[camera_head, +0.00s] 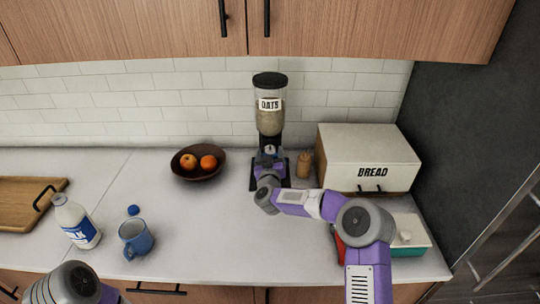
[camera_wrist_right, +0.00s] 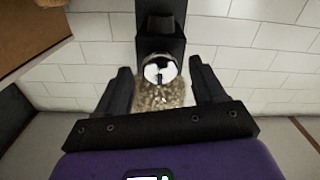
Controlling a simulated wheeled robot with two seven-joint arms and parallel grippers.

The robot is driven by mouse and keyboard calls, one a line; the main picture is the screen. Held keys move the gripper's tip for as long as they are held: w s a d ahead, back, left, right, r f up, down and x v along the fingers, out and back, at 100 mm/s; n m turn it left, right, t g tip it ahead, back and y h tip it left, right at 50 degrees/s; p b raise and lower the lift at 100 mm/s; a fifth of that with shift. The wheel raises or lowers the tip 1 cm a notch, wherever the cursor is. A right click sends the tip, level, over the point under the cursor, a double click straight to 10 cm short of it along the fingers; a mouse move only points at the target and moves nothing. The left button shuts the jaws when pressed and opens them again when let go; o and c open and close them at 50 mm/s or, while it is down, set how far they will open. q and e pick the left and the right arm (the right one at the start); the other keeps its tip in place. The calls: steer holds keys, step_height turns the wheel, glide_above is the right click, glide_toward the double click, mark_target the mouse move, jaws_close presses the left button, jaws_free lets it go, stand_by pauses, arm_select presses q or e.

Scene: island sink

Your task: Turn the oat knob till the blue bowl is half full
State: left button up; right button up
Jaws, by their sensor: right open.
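The oat dispenser (camera_head: 269,112) stands against the tiled wall, with a black lid, a clear hopper of oats and an "OATS" label. Its round silver knob (camera_wrist_right: 160,69) shows in the right wrist view, in line with the gap between my right gripper's fingers. My right gripper (camera_head: 270,157) is open and empty in front of the dispenser's lower part. I cannot tell whether the fingers touch the knob. I see no blue bowl; my right arm hides part of the dispenser's base. My left gripper is out of view; only part of my left arm shows at the bottom left.
A bread box (camera_head: 366,153) and a small wooden container (camera_head: 304,165) stand right of the dispenser. A fruit bowl (camera_head: 184,174) is to its left. A blue mug (camera_head: 135,238), milk bottle (camera_head: 76,221) and cutting board (camera_head: 22,203) are farther left. The middle counter is clear.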

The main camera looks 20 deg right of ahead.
steer(key=c, duration=1.1)
steer(key=shift+o, duration=0.2)
steer(key=m+b, duration=0.5)
steer(key=m, duration=0.1)
steer(key=shift+f, duration=0.1)
steer(key=m+b, duration=0.3)
steer(key=m, duration=0.1)
steer(key=shift+m+b, duration=0.75)
steer(key=shift+m, duration=0.05)
